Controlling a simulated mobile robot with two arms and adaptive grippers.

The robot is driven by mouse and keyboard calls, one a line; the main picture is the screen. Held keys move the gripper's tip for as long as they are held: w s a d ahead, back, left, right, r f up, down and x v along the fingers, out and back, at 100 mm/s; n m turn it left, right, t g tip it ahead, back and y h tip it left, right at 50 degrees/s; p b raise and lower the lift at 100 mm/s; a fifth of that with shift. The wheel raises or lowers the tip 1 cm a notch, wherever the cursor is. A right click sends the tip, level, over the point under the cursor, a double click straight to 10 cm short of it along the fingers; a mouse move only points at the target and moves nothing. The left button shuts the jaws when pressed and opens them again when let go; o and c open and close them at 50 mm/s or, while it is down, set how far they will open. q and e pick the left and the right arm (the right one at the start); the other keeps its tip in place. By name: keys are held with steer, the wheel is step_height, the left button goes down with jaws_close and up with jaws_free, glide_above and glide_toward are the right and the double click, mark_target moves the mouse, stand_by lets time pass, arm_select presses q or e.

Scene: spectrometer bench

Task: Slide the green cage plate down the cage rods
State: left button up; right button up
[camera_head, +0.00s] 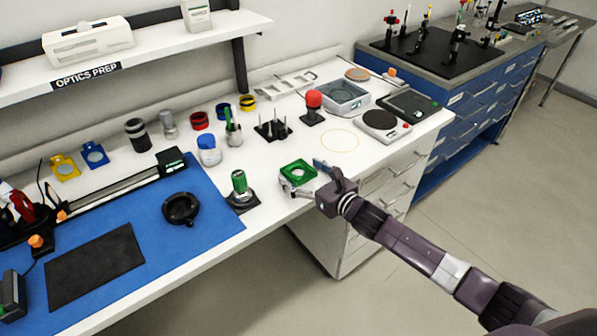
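The green cage plate (298,171), a square with a round opening, is at the front of the white bench, right of the blue mat. Light grey parts show along its lower edge; I cannot tell whether they are a support or a finger. My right gripper (308,178) is right beside the plate, a dark finger near its right corner. Whether it grips the plate is unclear. The cage rods (273,127) stand upright on a black base behind and left of the plate, apart from it. My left gripper is not in view.
A red-topped post (313,106) stands right of the rods. A green cylinder on a dark base (239,185) is left of the plate. A blue-lidded jar (208,150) and a cup of tools (233,132) stand left of the rods.

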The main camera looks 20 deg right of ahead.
steer(key=c, duration=1)
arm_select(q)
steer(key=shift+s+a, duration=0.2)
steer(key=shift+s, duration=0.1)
arm_select(e)
steer(key=c, duration=0.4)
steer(key=shift+o, duration=0.2)
steer(key=shift+r, duration=0.1)
